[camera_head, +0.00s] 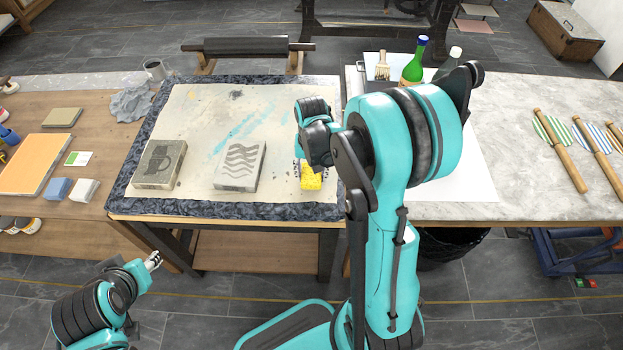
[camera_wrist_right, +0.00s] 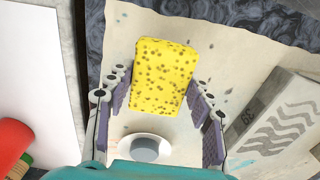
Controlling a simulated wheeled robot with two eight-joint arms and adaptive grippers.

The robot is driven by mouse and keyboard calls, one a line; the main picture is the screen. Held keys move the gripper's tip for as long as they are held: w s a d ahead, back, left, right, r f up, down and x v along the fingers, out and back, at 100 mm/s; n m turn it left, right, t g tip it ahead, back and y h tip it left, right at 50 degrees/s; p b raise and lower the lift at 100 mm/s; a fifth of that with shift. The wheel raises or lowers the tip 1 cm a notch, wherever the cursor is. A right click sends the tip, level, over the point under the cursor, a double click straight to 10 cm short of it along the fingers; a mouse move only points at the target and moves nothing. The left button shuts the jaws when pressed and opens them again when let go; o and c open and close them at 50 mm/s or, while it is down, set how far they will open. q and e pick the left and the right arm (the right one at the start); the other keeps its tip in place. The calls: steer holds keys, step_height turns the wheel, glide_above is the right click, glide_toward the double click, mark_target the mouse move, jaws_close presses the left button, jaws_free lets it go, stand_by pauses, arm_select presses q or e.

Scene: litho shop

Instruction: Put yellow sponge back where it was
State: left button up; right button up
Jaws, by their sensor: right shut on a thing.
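The yellow sponge (camera_head: 311,176) is at the right part of the stained cloth-covered table, beside the arm. In the right wrist view the speckled sponge (camera_wrist_right: 150,70) lies between the two fingers of my right gripper (camera_wrist_right: 156,100), which is shut on it. In the head view my right gripper (camera_head: 309,162) is mostly hidden by its own wrist. I cannot tell whether the sponge touches the cloth (camera_head: 200,115). My left gripper (camera_head: 154,260) is low at the left, in front of the tables and empty; its opening is too small to judge.
A grey stone with wavy lines (camera_head: 240,167) lies left of the sponge, and another printed stone (camera_head: 160,164) farther left. A green bottle (camera_head: 413,65) and a brush (camera_head: 383,68) stand on the right table behind my arm. The cloth's middle is clear.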

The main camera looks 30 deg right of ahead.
step_height(320, 180, down, 2)
arm_select(q)
steer(key=shift+f, duration=0.5)
arm_select(e)
steer(key=shift+r, duration=0.1)
steer(key=o, duration=0.7)
steer(key=shift+f+b, duration=0.2)
steer(key=shift+b, duration=0.15)
steer(key=o, duration=0.4)
arm_select(q)
steer(key=shift+f, duration=0.1)
arm_select(e)
steer(key=shift+r, duration=0.1)
